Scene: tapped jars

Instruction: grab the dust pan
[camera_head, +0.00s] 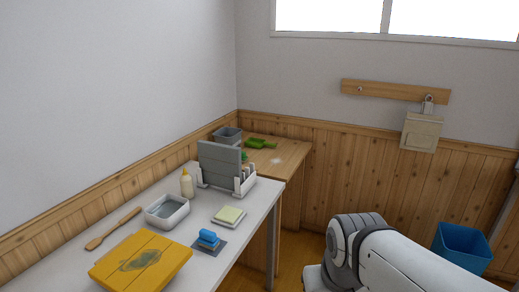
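A small green scoop-shaped thing (260,143), which looks like the dust pan, lies on the wooden table (292,152) in the back corner. A second green thing (245,156) sits just in front of it, mostly hidden behind the grey panel; I cannot tell what it is. A pale speckled patch (275,161) lies on the wood near them. Only part of my white arm shows at the lower right, well in front of the wooden table. My gripper is not in view.
The white table (120,221) in front holds a yellow board (140,262), grey basin (167,211), bottle (187,184), blue-handled brush (208,239) and upright grey panel (219,166). A beige flat object (421,132) hangs from the wall rail. A blue bin (462,248) stands at right.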

